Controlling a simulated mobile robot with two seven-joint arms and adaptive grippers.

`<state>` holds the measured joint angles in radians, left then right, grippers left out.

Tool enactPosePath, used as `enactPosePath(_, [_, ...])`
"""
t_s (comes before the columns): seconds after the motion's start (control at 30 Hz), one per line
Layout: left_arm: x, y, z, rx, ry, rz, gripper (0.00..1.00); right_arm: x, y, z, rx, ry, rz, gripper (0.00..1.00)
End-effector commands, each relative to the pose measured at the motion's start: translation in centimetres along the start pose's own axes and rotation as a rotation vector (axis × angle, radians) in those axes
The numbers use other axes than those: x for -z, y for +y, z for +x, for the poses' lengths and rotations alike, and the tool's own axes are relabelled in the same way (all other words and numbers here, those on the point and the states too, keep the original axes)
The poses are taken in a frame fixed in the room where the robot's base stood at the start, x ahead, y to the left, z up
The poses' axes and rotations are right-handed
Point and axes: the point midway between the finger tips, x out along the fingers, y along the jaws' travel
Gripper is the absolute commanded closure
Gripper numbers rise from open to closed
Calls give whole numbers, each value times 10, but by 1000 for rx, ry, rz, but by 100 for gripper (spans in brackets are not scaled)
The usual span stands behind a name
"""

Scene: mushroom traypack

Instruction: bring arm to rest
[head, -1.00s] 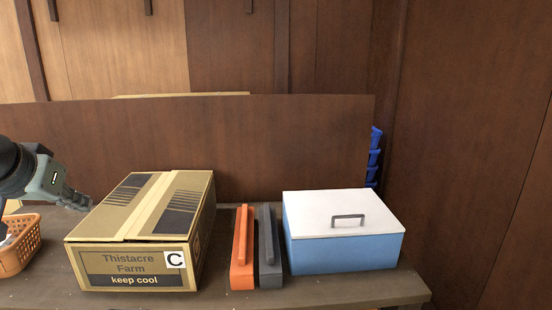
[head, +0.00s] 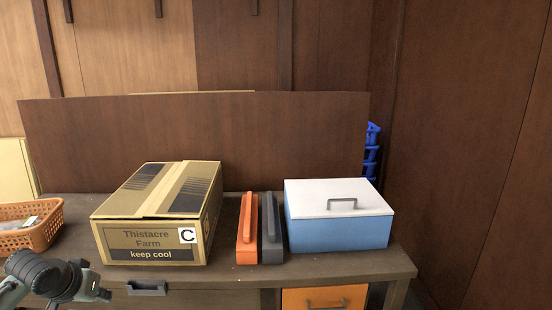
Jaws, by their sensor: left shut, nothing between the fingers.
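My left gripper (head: 104,294) is at the lower left of the head view, in front of the table's front edge and below the cardboard box. It is shut and empty, apart from everything on the table. My right gripper is not in view. The closed cardboard box (head: 150,235), printed "Thistacre Farm, keep cool" with a C label, stands on the table (head: 340,262).
An orange basket (head: 40,234) with something in it stands at the left. An orange block (head: 247,240), a dark grey block (head: 271,240) and a blue box with a white lid (head: 340,232) stand to the right. A brown panel (head: 270,140) rises behind.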

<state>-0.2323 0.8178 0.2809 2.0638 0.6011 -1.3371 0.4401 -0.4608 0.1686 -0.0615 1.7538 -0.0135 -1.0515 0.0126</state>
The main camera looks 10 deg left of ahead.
Motion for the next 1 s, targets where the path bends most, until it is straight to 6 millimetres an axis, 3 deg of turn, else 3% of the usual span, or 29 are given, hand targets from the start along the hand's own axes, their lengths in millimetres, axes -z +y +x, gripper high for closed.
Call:
enactPosePath(0.03, [-35,5,28,0,-45,5,100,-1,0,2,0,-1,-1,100])
enactPosePath(0.2, [-144,31,95,10,-154,92,100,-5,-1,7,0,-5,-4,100])
enactPosePath(0.4, [-275,87,137,-17,-271,241,100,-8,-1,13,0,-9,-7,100])
enactPosePath(0.5, [-325,116,144,-38,-310,313,100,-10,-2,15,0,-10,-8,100])
enactPosePath(0.6, [-358,140,145,-58,-332,367,100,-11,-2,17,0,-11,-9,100])
enactPosePath(0.7, [-376,153,145,-71,-344,400,100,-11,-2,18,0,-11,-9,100])
enactPosePath(1.0, [-382,158,145,-75,-347,413,100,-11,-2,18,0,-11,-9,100])
